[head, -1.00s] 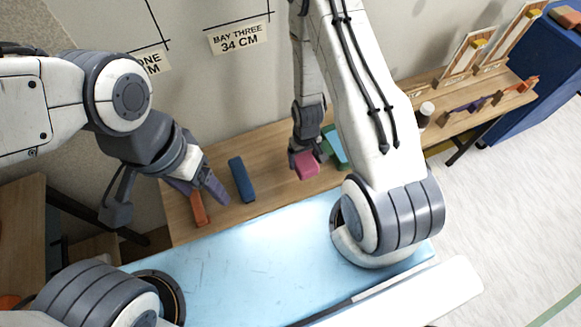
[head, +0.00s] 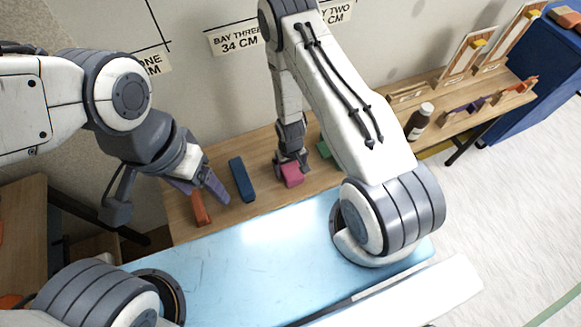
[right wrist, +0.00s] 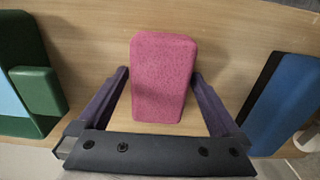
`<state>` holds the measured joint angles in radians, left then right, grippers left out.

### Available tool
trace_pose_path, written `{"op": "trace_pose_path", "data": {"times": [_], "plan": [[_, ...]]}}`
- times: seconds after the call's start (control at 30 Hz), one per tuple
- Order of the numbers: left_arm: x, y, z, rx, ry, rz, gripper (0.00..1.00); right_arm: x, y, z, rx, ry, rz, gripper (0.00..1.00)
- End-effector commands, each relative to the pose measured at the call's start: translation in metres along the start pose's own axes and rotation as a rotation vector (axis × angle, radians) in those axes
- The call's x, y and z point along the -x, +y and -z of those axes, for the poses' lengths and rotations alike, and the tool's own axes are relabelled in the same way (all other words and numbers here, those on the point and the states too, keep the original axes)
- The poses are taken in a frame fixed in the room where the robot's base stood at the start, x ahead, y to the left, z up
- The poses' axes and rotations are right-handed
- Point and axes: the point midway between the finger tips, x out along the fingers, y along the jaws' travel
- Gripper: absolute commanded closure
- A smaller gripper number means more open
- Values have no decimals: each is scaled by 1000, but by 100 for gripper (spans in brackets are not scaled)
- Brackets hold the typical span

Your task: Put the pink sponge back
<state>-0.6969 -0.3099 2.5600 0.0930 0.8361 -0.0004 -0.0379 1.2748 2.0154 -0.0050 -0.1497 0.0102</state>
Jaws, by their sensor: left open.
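The pink sponge (head: 292,176) is at my right gripper (head: 291,162), over the wooden bench between the blue block and the green piece. In the right wrist view the sponge (right wrist: 163,80) lies between the two purple fingertips, which sit at its two sides. My right gripper (right wrist: 160,75) is shut on it. I cannot tell whether the sponge touches the bench. My left gripper (head: 198,186) is open and empty above the bench's left end, near an orange block (head: 200,209).
A blue block (head: 241,180) lies left of the sponge; a green piece (right wrist: 40,90) lies on its other side. A dark bottle (head: 418,121) and small racks stand farther right on the bench. A light-blue board (head: 240,245) lies in front. Bay labels (head: 235,38) mark the wall.

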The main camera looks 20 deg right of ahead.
Motion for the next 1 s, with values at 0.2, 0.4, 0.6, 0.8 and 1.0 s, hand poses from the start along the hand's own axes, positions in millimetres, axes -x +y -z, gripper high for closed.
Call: {"op": "trace_pose_path", "data": {"times": [0.2,0.4,0.6,0.8,1.0], "plan": [[0,0,0,0,0,0,28,3,0,0,0,1,0,0],[-1,0,0,0,0,0,28,29,0,1,0,4,0,0],[-2,0,0,0,0,0,28,71,0,1,0,4,0,0],[1,0,0,0,0,0,28,105,0,0,0,2,0,0],[5,0,0,0,0,0,28,124,-2,1,6,2,-1,0]]}}
